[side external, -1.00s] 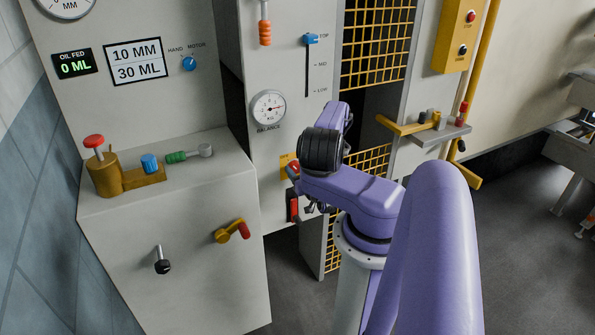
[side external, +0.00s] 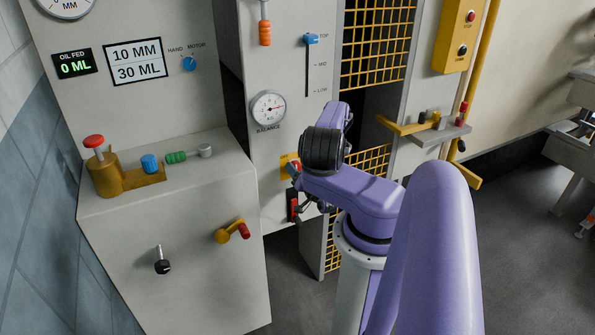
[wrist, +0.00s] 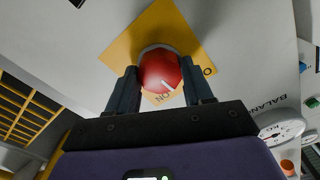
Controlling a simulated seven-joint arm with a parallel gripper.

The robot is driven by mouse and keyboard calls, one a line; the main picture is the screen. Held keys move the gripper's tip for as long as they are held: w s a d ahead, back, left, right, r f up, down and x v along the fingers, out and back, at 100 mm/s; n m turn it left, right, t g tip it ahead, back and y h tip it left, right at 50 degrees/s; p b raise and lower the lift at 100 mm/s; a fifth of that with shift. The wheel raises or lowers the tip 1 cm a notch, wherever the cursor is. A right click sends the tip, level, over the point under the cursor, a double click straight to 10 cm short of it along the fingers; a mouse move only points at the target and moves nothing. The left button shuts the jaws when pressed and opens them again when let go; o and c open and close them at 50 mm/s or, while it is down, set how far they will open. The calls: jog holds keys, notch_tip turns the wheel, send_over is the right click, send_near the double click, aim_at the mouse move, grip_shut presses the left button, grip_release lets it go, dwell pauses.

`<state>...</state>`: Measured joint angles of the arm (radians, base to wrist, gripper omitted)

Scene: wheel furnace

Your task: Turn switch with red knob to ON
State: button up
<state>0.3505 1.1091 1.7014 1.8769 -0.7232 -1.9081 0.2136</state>
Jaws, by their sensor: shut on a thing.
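The red knob (wrist: 158,68) sits on a yellow diamond-shaped plate (wrist: 135,48) in the wrist view. A white mark on the knob points to the lower right there, close to dark lettering that reads ON upside down. Another label to the right is partly hidden by a finger. My gripper (wrist: 160,85) has one finger on each side of the knob and is shut on it. In the side external view the yellow plate (side external: 286,160) is on the grey panel, and my gripper (side external: 295,178) is at it, with the knob mostly hidden.
A red handle (side external: 293,206) is just below my gripper. The balance dial (side external: 268,108) is up and left of it; it also shows in the wrist view (wrist: 281,127). A yellow mesh (side external: 368,165) is to the right. A grey cabinet (side external: 170,225) stands left.

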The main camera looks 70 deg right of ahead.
jog(key=shift+m, duration=4)
jog(key=o, duration=1)
jog(key=shift+o, duration=0.2)
jog(key=v, duration=1.2)
